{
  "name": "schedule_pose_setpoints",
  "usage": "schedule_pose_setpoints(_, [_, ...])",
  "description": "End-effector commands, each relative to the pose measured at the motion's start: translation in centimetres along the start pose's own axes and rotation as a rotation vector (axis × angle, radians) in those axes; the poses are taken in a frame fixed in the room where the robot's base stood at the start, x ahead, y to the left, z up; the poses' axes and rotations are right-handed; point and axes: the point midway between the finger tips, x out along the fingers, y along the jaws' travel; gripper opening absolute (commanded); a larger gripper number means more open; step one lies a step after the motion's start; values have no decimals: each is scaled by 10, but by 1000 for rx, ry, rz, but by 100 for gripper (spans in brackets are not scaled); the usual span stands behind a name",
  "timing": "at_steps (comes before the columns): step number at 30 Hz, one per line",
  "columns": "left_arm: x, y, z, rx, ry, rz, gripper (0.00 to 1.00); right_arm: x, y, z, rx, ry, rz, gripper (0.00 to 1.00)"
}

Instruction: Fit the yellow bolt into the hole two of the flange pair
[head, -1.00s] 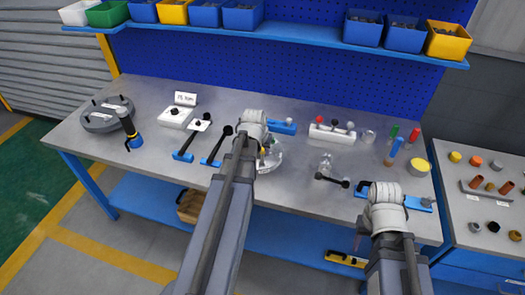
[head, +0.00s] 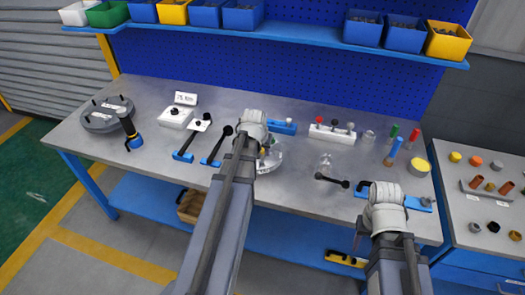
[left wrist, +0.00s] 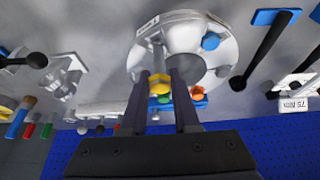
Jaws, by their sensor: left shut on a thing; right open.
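The flange pair (left wrist: 207,65) is a pale round shell in the left wrist view, with a large grey bore. In the head view the flange pair (head: 274,158) is partly hidden by my left arm. My left gripper (left wrist: 160,78) is shut on the yellow bolt (left wrist: 159,88), whose coloured head shows between the fingers at the flange's rim. Whether its shank is in a hole cannot be told. Blue (left wrist: 210,41), orange (left wrist: 197,93) and green (left wrist: 164,98) bolt heads show around the flange. My right gripper (head: 362,236) is open at the table's front right, its fingers mostly hidden.
A clear fixture (head: 326,162) and a black-knobbed handle (head: 332,181) lie right of the flange. Blue-based levers (head: 183,155) stand to its left. A white block with coloured knobs (head: 332,133) is behind. A grey round plate (head: 107,113) is far left.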

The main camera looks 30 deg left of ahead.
Motion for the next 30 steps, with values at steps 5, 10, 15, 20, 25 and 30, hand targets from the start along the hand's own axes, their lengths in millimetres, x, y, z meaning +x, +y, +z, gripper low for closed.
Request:
schedule_pose_setpoints(5, [0, 0, 0, 0, 0, 0, 0, 0, 0, 0, 0, 0, 0, 50])
schedule_pose_setpoints(10, [3, 0, 1, 0, 0, 0, 0, 4, 0, 0, 0, 0, 0, 50])
schedule_pose_setpoints(15, [7, 0, 3, 0, 0, 0, 0, 8, -1, 0, 0, 0, 0, 50])
schedule_pose_setpoints(20, [11, 0, 4, 0, 0, 0, 0, 12, -1, -1, 0, 0, 0, 50])
schedule_pose_setpoints(25, [15, 0, 6, 0, 0, 0, 0, 16, -2, -1, 0, 0, 0, 50])
schedule_pose_setpoints(30, [18, 0, 8, 0, 0, 0, 0, 20, -2, -1, 0, 0, 0, 50])
